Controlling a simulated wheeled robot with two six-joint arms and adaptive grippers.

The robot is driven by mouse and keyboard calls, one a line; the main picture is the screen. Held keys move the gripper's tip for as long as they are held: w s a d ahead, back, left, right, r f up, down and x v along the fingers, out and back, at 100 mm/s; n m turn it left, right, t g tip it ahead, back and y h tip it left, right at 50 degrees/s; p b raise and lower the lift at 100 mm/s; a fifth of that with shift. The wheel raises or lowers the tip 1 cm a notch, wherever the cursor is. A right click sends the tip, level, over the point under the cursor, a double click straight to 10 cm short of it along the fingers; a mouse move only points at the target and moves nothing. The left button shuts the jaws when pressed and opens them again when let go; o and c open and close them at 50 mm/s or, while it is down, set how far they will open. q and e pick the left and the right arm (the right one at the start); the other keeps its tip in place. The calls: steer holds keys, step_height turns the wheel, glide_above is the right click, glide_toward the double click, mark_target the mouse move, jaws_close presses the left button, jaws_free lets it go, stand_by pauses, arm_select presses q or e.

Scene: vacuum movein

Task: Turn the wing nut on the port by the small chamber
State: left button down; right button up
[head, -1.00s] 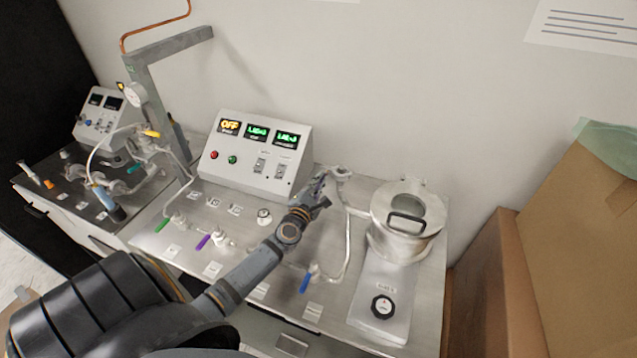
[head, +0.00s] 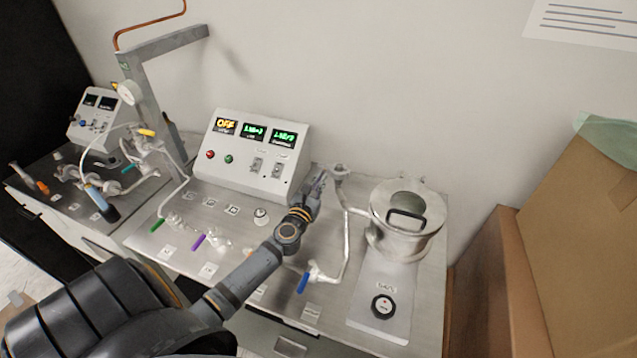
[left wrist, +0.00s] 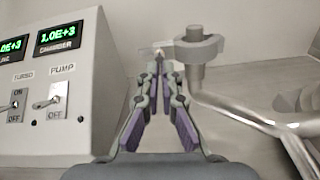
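The small chamber (head: 405,222) is a round metal pot with a handled lid at the right of the bench. Its port (head: 339,170) has a clamp at the top of a bent metal pipe. In the left wrist view the clamp (left wrist: 200,50) fits around a short post, and the pale wing nut (left wrist: 152,50) sticks out to its left. My left gripper (head: 321,178) reaches the port from the front left. In the left wrist view its fingers (left wrist: 160,72) draw together just at the wing nut; whether they grip it is unclear. My right gripper is out of view.
The control box (head: 252,155) with lit displays and switches stands close left of the gripper. A blue-handled valve (head: 303,282) is on the pipe below. Purple (head: 199,242) and green (head: 157,225) handles lie left. Cardboard boxes (head: 575,240) stand right.

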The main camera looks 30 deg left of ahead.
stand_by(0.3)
arm_select(q)
steer(key=c, duration=1.8)
jaws_free()
steer(key=shift+o, duration=0.2)
steer(key=v, duration=1.2)
steer(key=shift+d+f, duration=0.1)
